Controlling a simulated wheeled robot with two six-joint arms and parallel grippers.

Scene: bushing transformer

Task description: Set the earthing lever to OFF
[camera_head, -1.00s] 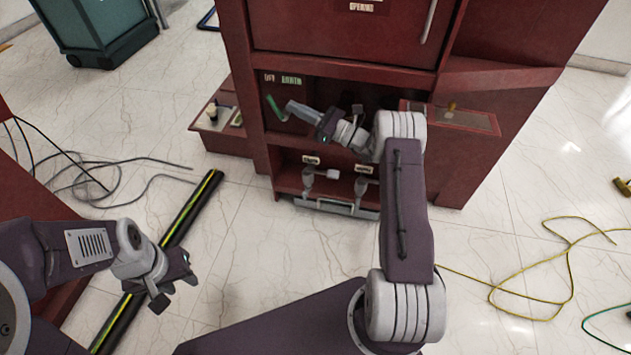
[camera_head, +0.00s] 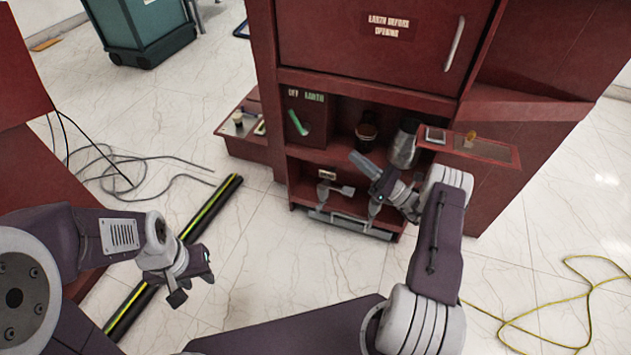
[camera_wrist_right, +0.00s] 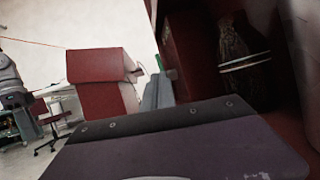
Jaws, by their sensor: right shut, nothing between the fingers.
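The earthing lever (camera_head: 298,122) is a green handle on a dark panel inside the red cabinet, below the small OFF and EARTH labels (camera_head: 306,95). It tilts, with its upper end to the upper left, on the OFF side. My right gripper (camera_head: 360,162) is shut and empty, right of and below the lever, apart from it. In the right wrist view a small green piece (camera_wrist_right: 158,62), likely the lever, shows just beyond the grey fingers (camera_wrist_right: 157,90). My left gripper (camera_head: 192,288) is open and empty over the floor at lower left.
The cabinet's open bay holds a dark ribbed bushing (camera_head: 367,132) and a grey metal vessel (camera_head: 404,146) near my right wrist. A red ledge (camera_head: 490,149) juts out at right. A black-and-yellow pole (camera_head: 212,208) and cables (camera_head: 120,165) lie on the floor at left.

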